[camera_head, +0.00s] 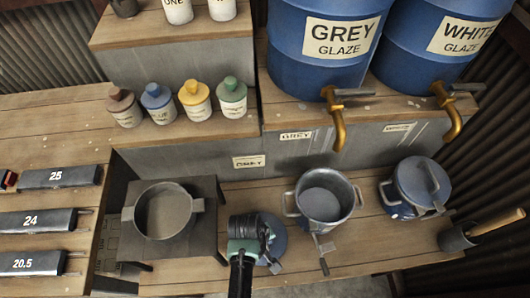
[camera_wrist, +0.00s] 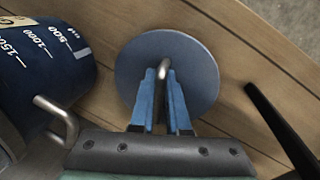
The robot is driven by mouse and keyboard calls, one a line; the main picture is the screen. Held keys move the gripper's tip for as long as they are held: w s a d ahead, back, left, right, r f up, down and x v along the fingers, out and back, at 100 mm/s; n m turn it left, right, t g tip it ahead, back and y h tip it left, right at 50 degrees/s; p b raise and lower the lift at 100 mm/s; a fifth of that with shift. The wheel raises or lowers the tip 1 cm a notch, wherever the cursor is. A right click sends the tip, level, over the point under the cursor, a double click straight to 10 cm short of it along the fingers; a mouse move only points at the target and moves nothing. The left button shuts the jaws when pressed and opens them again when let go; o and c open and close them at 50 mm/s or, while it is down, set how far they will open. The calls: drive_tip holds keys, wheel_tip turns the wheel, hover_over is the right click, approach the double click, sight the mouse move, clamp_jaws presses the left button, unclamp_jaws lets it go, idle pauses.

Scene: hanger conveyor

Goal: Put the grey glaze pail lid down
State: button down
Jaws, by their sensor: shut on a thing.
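The grey glaze pail lid is a round blue-grey disc with a bar handle; it shows in the head view (camera_head: 277,236) and in the wrist view (camera_wrist: 203,68). My gripper (camera_wrist: 161,85) is shut on the lid's handle, with one blue finger on each side of it. In the head view my gripper (camera_head: 262,236) partly hides the lid. The lid is over the wooden bench (camera_head: 355,253), left of the open pail (camera_head: 322,199); I cannot tell whether it touches the planks. The pail holds grey glaze and its side shows in the wrist view (camera_wrist: 45,45).
A square dark stand with a round pot (camera_head: 165,212) is to the left. A lidded blue pail (camera_head: 415,187) and a holder with a wooden handle (camera_head: 480,230) are to the right. Brass taps (camera_head: 337,120) hang above the bench. Bare planks lie at the front.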

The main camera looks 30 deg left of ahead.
drive_tip(key=c, duration=0.9)
unclamp_jaws()
drive_tip(key=shift+f, duration=0.1)
wheel_tip(320, 180, up, 12)
drive_tip(key=s+a+p, duration=0.1)
drive_tip(key=s, duration=0.1)
drive_tip(key=shift+a, duration=0.15)
